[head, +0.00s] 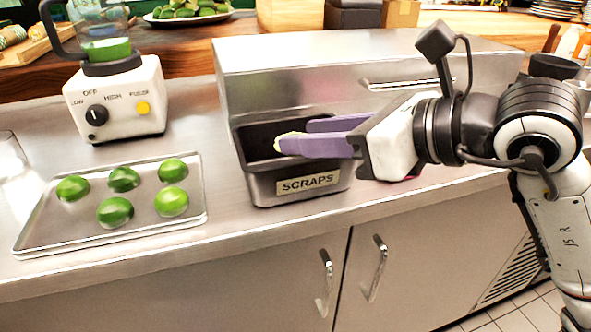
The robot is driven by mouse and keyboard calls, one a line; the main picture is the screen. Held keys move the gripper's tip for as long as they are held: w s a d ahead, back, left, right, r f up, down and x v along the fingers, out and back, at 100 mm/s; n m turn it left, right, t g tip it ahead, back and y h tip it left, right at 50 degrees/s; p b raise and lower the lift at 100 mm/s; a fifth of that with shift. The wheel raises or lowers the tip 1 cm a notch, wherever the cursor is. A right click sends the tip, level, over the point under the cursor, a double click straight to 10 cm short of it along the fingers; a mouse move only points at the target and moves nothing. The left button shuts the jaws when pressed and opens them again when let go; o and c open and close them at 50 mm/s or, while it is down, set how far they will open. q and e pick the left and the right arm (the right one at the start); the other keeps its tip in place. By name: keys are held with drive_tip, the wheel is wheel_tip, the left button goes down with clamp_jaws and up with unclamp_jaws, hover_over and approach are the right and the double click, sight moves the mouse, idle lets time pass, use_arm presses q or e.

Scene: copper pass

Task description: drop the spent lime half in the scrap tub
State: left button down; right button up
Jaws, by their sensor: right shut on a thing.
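The scrap tub (262,187) is a metal bin labelled SCRAPS with a dark inside, standing on the counter near its front edge. My right gripper (290,137) reaches in from the right, with its purple fingers over the tub's opening. It is shut on the spent lime half (284,139), a small pale yellow-green piece at the fingertips. The fingers hide most of the lime half. My left gripper is not in view.
A metal tray (150,227) with several green limes (115,212) lies left of the tub. A blender (115,97) stands behind the tray. A steel box with a handle (300,70) stands behind the tub. Counter between tray and tub is clear.

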drive_tip(key=o, duration=0.8)
drive_tip(key=v, duration=1)
drive_tip(key=shift+d+r, duration=0.1)
drive_tip(key=shift+r, duration=0.05)
drive_tip(key=shift+s, duration=0.1)
